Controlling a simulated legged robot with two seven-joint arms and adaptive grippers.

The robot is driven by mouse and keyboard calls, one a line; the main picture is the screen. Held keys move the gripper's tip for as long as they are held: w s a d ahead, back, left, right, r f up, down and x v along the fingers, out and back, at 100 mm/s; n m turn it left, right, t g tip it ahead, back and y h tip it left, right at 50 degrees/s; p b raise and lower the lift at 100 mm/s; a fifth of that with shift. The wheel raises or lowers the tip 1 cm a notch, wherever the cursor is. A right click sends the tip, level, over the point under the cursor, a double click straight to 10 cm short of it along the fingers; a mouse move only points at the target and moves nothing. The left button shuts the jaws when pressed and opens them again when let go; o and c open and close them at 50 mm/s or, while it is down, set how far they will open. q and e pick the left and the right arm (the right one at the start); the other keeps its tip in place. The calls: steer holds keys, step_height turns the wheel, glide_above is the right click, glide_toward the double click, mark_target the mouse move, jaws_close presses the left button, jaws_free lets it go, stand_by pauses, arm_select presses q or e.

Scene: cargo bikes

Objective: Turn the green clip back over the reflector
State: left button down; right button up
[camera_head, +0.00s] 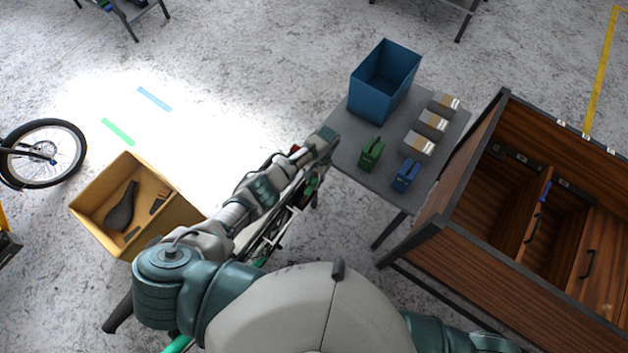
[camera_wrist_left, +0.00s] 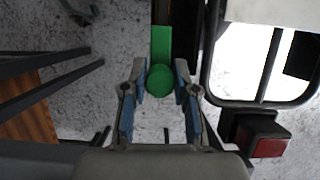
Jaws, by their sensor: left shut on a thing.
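The green clip (camera_wrist_left: 161,48) shows in the left wrist view as a flat strip with a round knob (camera_wrist_left: 160,81) at its lower end. My left gripper (camera_wrist_left: 160,77) is shut on the knob, with one blue-grey finger on each side. A red reflector (camera_wrist_left: 265,138) in a dark housing sits to the lower right of the clip, apart from it. In the head view my left gripper (camera_head: 322,143) is over the bike, beside the table's left edge, and hides most of the clip area. My right gripper is outside both views.
A grey table (camera_head: 345,137) holds a blue bin (camera_head: 372,98), several boxes and green and blue items. A wooden cargo box (camera_head: 440,240) stands at right. A yellow crate (camera_head: 165,222) sits at left. A dark tubular frame (camera_wrist_left: 207,75) runs close to the left gripper's right side.

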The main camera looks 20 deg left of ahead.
arm_select(q)
steer(key=shift+w, duration=0.1)
stand_by(0.3)
steer(key=c, duration=0.9)
jaws_free()
steer(key=v, duration=1.2)
steer(key=shift+d, duration=0.15)
